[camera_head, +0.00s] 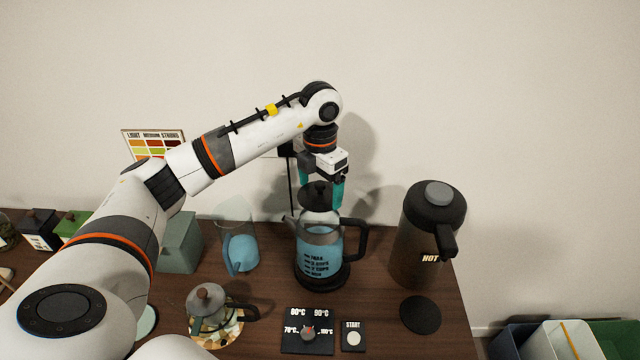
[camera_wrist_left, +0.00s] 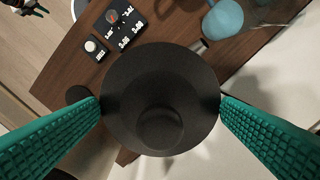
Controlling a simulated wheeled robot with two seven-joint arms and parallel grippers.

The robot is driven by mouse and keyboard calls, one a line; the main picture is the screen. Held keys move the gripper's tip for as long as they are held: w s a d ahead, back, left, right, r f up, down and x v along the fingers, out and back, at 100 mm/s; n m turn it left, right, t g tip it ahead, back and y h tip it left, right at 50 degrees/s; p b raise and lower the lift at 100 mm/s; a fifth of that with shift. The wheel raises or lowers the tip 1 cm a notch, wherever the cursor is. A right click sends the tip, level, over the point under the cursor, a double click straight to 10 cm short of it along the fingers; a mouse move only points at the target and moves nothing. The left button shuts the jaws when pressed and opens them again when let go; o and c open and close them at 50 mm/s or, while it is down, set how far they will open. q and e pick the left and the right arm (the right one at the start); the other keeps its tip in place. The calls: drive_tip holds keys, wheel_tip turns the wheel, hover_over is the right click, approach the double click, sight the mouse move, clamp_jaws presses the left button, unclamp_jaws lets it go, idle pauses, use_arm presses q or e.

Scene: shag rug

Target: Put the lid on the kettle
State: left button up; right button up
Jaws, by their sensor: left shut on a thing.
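The kettle (camera_head: 318,262) is a glass jug with blue-tinted water, printed dark marks and a black handle on its right. It stands on a black base on the wooden counter. The black round lid (camera_head: 318,198) with a knob is at the kettle's top, over the opening; I cannot tell if it touches the rim. My left gripper (camera_head: 321,188) comes down from above with its teal fingers shut on the lid's edges. In the left wrist view the lid (camera_wrist_left: 160,98) sits between both fingers and hides the kettle beneath.
A dark flask marked HOT (camera_head: 425,235) stands right of the kettle, near its handle. A blue-tinted glass jug (camera_head: 240,250) is on the left. A teapot (camera_head: 207,310), a temperature dial panel (camera_head: 308,332) and a start button (camera_head: 353,336) lie in front.

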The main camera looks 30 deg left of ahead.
use_arm(q)
drive_tip(key=shift+f+b, duration=1.95)
drive_tip(key=shift+f, duration=0.8)
drive_tip(key=shift+f+b, duration=0.2)
drive_tip(key=shift+b, duration=0.25)
idle(0.4)
drive_tip(key=o, duration=0.8)
drive_tip(key=shift+c, duration=0.2)
drive_tip(key=shift+r, duration=0.15)
